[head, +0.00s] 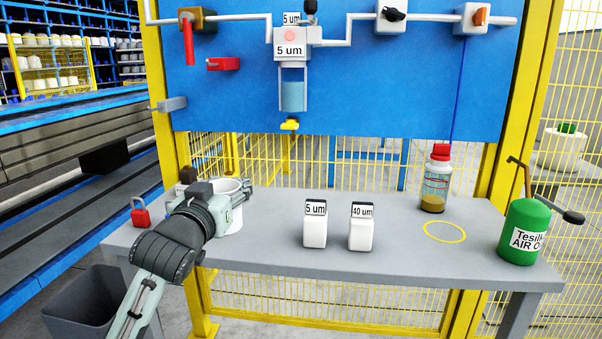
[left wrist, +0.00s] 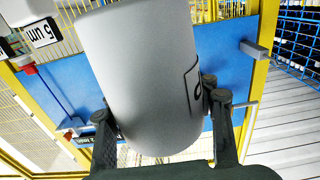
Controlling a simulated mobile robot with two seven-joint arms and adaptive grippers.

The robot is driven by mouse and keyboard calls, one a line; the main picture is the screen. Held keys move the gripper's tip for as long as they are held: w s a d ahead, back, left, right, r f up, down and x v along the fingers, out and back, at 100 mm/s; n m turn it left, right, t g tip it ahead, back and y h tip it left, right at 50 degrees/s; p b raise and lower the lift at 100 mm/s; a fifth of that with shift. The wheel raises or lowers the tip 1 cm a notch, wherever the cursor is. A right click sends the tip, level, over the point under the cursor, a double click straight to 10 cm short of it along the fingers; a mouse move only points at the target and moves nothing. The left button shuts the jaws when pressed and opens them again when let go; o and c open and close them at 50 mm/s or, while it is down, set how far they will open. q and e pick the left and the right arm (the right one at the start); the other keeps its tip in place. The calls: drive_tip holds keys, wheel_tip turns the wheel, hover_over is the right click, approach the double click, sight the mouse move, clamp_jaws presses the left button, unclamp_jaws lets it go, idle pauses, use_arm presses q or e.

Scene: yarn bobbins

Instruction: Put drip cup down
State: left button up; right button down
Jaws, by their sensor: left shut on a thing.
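The drip cup (head: 236,216) is a white, open-topped cup at the left end of the grey table (head: 285,262). My left gripper (head: 232,197) is shut on it, with its fingers around the cup's side. In the left wrist view the cup (left wrist: 145,75) fills the middle, between the two dark fingers of the gripper (left wrist: 163,112). The cup looks about upright in the head view. My gripper hides part of it, and I cannot tell whether its base touches the table. My right gripper is not in view.
A red padlock (head: 140,214) is left of the cup. White "5 um" (head: 315,232) and "40 um" (head: 360,233) boxes stand mid-table. A bottle (head: 436,182), yellow ring (head: 444,232) and green oil can (head: 524,232) are right. The filter bowl (head: 293,95) hangs above on the blue panel.

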use_arm(q)
drive_tip(key=s+d+f+y, duration=0.1)
drive_tip(key=s+f, duration=1.6)
drive_tip(key=f, duration=0.2)
drive_tip(key=shift+n, duration=0.3)
